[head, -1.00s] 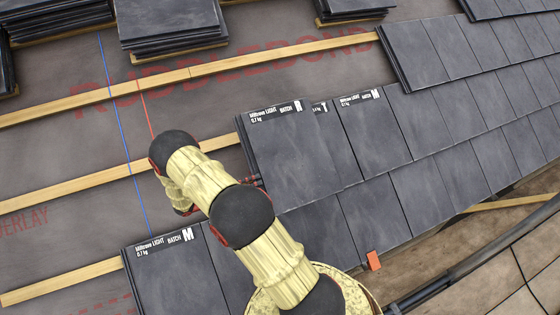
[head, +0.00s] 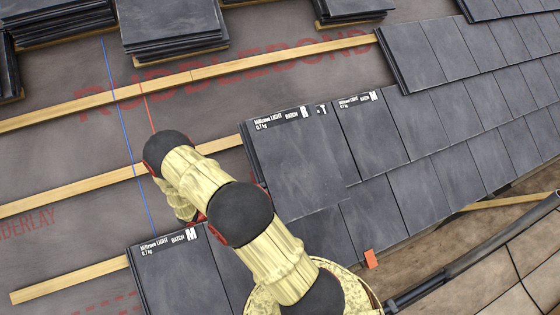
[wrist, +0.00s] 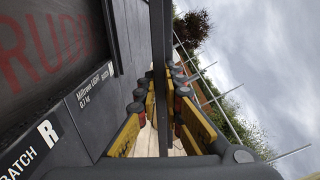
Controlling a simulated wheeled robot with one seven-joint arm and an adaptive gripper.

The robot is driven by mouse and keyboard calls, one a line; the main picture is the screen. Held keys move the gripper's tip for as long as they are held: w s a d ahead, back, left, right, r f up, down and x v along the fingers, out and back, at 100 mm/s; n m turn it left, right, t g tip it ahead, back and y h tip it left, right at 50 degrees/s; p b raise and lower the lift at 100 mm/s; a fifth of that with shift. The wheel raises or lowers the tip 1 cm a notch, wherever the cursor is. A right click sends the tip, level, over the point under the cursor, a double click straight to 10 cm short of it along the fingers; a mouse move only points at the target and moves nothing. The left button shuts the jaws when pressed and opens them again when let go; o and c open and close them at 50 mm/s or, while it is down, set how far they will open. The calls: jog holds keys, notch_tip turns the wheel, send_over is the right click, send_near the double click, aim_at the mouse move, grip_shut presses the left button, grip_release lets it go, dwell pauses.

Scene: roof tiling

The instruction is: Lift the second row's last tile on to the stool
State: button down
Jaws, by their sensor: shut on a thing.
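The second row's last tile (head: 298,158) is dark grey with a white printed label along its top edge. In the head view it lies at the left end of its row and partly covers its neighbour's label. My gripper is hidden behind my arm in the head view, near the tile's left side. In the wrist view my gripper (wrist: 160,115) has yellow and black fingers shut on a thin dark slab (wrist: 160,50) seen edge-on, apparently this tile. I cannot tell how far it is raised. No stool shows in either view.
A lower-row tile (head: 168,272) lies at bottom left. Stacks of tiles (head: 172,30) stand at the top. Wooden battens (head: 75,189) cross the underlay. A dark gutter (head: 470,262) runs bottom right.

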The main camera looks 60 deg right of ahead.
jog(key=shift+s+a+r+p, duration=0.75)
jog(key=shift+s+p, duration=0.15)
jog(key=shift+s, duration=0.3)
jog(key=shift+s+a+r+p, duration=0.7)
jog(key=shift+s+p, duration=0.2)
jog(key=shift+s, duration=0.3)
jog(key=shift+s+a+r+p, duration=0.75)
jog(key=shift+s+p, duration=0.15)
jog(key=shift+s, duration=0.3)
